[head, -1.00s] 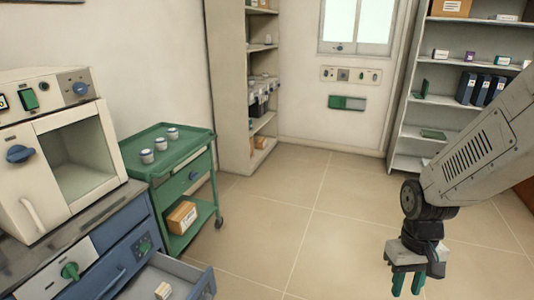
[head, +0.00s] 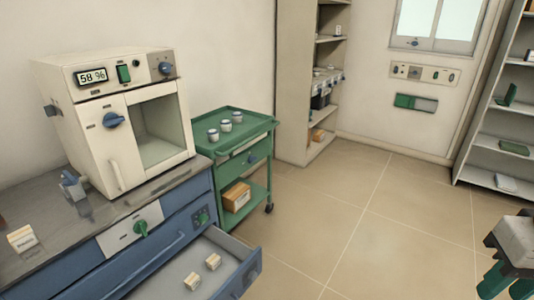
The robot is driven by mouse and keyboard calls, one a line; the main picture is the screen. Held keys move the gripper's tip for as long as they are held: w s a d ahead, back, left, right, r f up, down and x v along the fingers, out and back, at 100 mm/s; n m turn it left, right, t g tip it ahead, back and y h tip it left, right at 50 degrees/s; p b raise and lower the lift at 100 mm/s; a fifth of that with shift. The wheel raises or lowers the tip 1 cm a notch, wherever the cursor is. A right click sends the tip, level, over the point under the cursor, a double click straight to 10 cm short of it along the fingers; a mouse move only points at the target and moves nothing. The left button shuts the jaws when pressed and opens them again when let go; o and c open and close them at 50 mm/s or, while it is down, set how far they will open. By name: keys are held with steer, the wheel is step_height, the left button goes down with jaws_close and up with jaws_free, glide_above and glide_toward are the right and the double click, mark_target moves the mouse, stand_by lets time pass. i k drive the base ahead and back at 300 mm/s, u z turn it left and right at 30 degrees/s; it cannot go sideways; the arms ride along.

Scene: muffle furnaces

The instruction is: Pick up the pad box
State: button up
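Small cream boxes with tan sides are in the head view. One box (head: 22,238) sits on the grey counter at the far left. Two more, a nearer box (head: 192,281) and a farther box (head: 213,261), lie in the open blue drawer (head: 247,277). Their labels are too small to read, so I cannot tell which is the pad box. My gripper (head: 508,287) is at the lower right edge, partly cut off. Its green fingers are apart with nothing seen between them. It is over the floor, well right of the drawer and counter.
A muffle furnace (head: 115,122) with an open chamber and a "58 %" display stands on the counter (head: 150,196). A green cart (head: 262,125) holds several small jars and a cardboard box (head: 237,195). Shelves stand behind. The tiled floor (head: 370,235) is clear.

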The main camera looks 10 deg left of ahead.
mark_target(24, 239)
steer(key=u, duration=1)
steer(key=k, duration=0.2)
steer(key=u, duration=1)
steer(key=k, duration=0.6)
steer(key=u, duration=0.75)
steer(key=i, duration=1.55)
steer(key=z, duration=1.4)
steer(key=i, duration=0.55)
steer(key=z, duration=0.45)
